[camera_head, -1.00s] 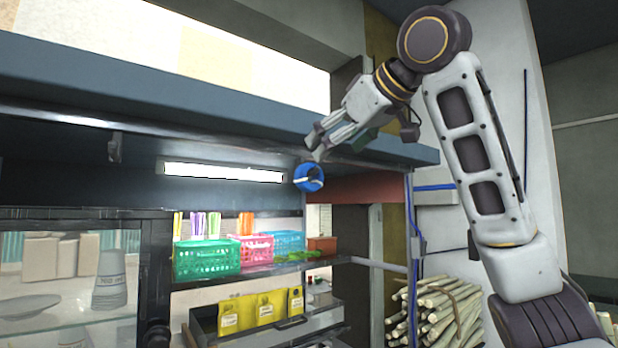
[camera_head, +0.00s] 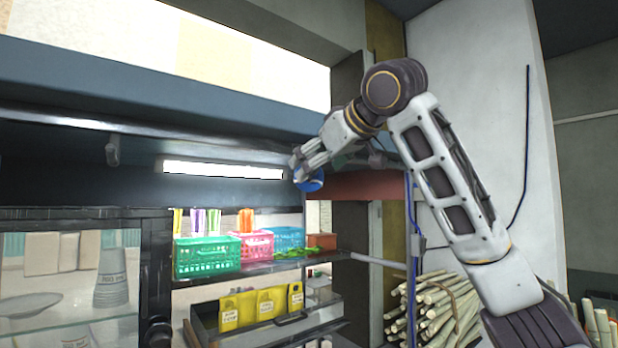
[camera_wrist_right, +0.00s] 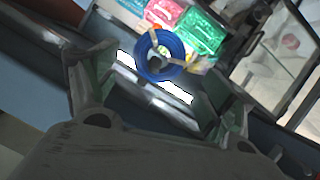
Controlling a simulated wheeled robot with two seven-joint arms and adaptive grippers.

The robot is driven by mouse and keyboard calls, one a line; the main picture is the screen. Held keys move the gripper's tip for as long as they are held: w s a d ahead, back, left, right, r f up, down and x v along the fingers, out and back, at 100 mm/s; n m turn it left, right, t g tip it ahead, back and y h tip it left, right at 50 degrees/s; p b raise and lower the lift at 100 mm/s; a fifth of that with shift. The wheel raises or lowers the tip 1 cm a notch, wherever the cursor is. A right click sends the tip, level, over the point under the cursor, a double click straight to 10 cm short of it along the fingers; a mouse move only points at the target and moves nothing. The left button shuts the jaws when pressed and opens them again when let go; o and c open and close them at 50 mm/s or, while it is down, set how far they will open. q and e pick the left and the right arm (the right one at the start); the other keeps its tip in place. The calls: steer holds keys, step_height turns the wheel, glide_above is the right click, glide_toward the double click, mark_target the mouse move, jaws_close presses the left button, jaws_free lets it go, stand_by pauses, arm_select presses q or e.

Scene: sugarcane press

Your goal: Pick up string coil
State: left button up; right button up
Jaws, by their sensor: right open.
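The string coil (camera_head: 312,183) is a blue ring hanging under the front edge of the dark overhead canopy. In the right wrist view the coil (camera_wrist_right: 160,74) is seen ahead of the fingers, with a pale band across it. My right gripper (camera_head: 298,167) is open and close to the coil, covering its upper left part in the head view. In the right wrist view the open fingers (camera_wrist_right: 152,72) stand on either side of the coil, with space between them and it. What holds the coil up is not clear. My left gripper is not in view.
The canopy edge (camera_head: 130,85) runs just above the gripper. Below is a shelf with green (camera_head: 206,258), pink (camera_head: 256,246) and blue baskets of straws, and a tray with yellow packets (camera_head: 265,305). A lit tube (camera_head: 222,170) is left of the coil. Cane bundles (camera_head: 436,312) stand lower right.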

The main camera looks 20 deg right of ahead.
mark_target(317, 180)
steer(key=shift+p+x, duration=0.6)
steer(key=shift+x, duration=0.5)
steer(key=shift+p+x, duration=0.45)
steer(key=shift+x, duration=0.65)
steer(key=shift+w, duration=0.45)
steer(key=shift+d, duration=0.1)
steer(key=c, duration=1.1)
steer(key=shift+r, duration=0.2)
